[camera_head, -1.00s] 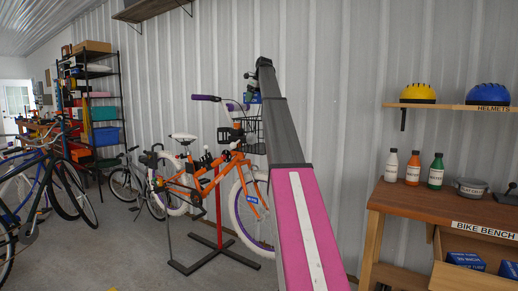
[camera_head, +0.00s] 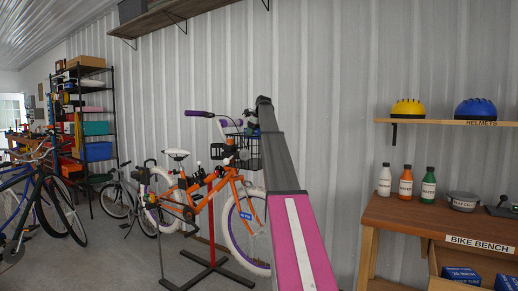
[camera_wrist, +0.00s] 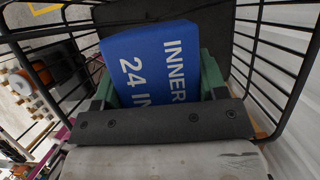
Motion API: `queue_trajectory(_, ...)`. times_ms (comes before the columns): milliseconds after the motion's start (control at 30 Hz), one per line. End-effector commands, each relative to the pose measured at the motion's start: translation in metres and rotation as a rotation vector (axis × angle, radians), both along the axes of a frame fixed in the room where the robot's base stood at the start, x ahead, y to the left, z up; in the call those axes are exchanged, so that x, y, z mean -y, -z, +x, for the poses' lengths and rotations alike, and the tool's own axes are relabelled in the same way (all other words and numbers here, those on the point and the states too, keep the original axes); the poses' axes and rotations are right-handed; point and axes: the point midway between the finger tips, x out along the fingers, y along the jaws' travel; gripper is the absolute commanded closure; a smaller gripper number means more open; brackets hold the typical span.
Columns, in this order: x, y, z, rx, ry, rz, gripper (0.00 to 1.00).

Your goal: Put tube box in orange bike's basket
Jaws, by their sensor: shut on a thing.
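The tube box (camera_wrist: 150,60) is blue with white lettering reading "INNER" and "24 IN". My gripper (camera_wrist: 158,84) is shut on it, with green fingers on both sides. In the wrist view, the black wire basket (camera_wrist: 262,92) surrounds the box and fingers on both sides. How far the box is above the basket floor is unclear. In the head view, the orange bike (camera_head: 224,183) stands on a red and black stand, its basket (camera_head: 254,160) at the handlebar. My arm covers the basket's right side, and a bit of blue shows at its top.
The bike bench (camera_head: 440,222) stands at the right with several bottles and blue boxes (camera_head: 460,275) in its open compartment. A helmet shelf (camera_head: 450,122) is above it. Other bikes (camera_head: 40,205) and a loaded rack (camera_head: 98,115) are at the left. A corrugated wall is close behind the bike.

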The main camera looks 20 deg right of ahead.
Motion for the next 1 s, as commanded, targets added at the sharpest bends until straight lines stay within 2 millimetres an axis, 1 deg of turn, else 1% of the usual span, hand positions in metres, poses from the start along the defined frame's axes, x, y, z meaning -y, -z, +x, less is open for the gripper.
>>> queue_trajectory(33,0.01,0.006,0.009,0.0,0.001,0.0,0.67)
queue_trajectory(200,0.036,0.025,0.027,0.0,0.001,0.0,0.67)
queue_trajectory(300,0.045,0.032,0.033,0.0,0.0,0.001,0.67)
queue_trajectory(467,0.048,0.042,0.034,0.0,-0.001,0.001,0.67)
queue_trajectory(700,0.047,0.073,0.033,0.0,-0.001,0.0,0.67)
queue_trajectory(767,0.047,0.076,0.033,0.001,-0.001,0.0,0.67)
queue_trajectory(1000,0.047,0.075,0.034,0.001,-0.001,0.0,0.67)
